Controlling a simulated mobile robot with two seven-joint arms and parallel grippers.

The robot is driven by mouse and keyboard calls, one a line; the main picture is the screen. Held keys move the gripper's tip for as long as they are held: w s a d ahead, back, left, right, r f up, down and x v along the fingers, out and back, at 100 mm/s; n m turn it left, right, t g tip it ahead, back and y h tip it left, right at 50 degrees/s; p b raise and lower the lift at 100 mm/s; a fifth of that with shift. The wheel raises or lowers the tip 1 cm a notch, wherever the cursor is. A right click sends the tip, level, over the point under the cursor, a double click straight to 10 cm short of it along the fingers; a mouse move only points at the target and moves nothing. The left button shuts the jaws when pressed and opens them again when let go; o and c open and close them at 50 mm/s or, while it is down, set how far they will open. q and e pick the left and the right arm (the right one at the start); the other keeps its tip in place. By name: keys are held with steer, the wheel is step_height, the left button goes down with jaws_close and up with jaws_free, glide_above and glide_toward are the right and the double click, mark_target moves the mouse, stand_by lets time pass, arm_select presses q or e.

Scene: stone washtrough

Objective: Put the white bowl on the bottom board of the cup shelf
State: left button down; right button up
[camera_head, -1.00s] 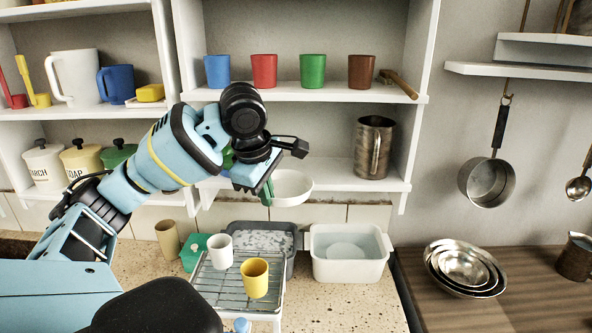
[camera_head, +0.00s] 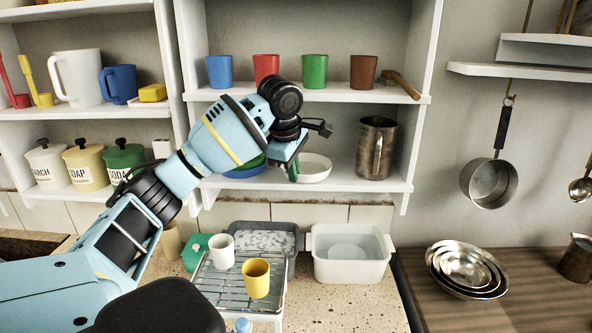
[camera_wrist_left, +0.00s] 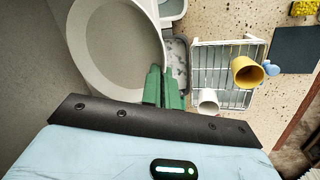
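The white bowl (camera_head: 316,170) is upright at the bottom board (camera_head: 343,184) of the cup shelf, between stacked bowls and a metal jug. I cannot tell whether its base touches the board. My left gripper (camera_head: 293,172) reaches in from the left, its green fingers at the bowl's near left rim. In the left wrist view the fingers (camera_wrist_left: 163,88) are close together with the rim of the bowl (camera_wrist_left: 115,50) between them. My left arm hides part of the shelf's left side. My right gripper is not in view.
A blue bowl (camera_head: 243,173) with a green one is just left of the white bowl. The metal jug (camera_head: 375,147) stands to its right. Coloured cups (camera_head: 266,69) line the board above. A wire rack (camera_head: 215,283) with two cups and a white basin (camera_head: 348,262) are below.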

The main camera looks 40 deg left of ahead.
arm_select(q)
steer(key=shift+w+a, duration=0.3)
steer(key=shift+w, duration=0.65)
steer(key=shift+s+f, duration=0.2)
steer(key=shift+f, duration=0.05)
steer(key=shift+f, duration=0.1)
steer(key=c, duration=1.7)
jaws_free()
steer(key=shift+r, duration=0.45)
steer(key=v, duration=0.2)
steer(key=shift+s+d+r, duration=0.1)
steer(key=shift+s+r, duration=0.1)
steer(key=shift+s, duration=0.05)
steer(key=s+d, duration=0.1)
steer(key=s, duration=0.2)
steer(key=s+d, duration=0.1)
steer(key=s, duration=0.3)
steer(key=s+d, duration=0.1)
steer(key=s, duration=0.3)
steer(key=shift+s+d+f, duration=0.1)
steer(key=shift+d, duration=0.15)
